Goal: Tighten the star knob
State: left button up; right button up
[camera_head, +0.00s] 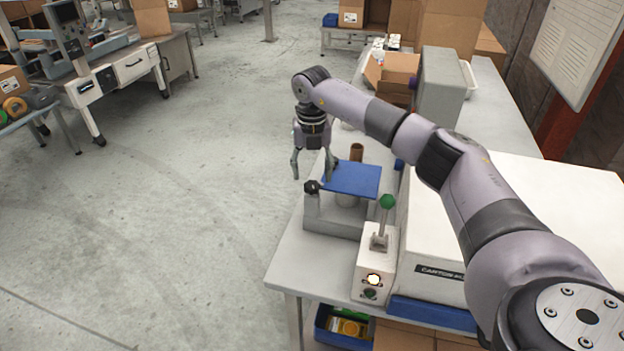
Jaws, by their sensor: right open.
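The star knob (311,187) is small and black, on the left side of a grey fixture (333,216) with a blue plate (351,178) on top. My right gripper (313,177) points down with its two fingers spread. Its fingertips show to either side of the knob, one at the left over the floor and one by the blue plate's left edge. I cannot tell whether they touch the knob or hang above or behind it. My left gripper is not in view.
A lever with a green ball (386,201) stands on a white control box (376,262) right of the fixture. A brown cylinder (356,152) stands behind the plate. A large white machine (520,210) fills the right. A blue bin (343,327) sits below the table; floor lies open at left.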

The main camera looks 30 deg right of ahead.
aim_at(312, 185)
notch_tip(312, 185, up, 8)
dwell(0.8)
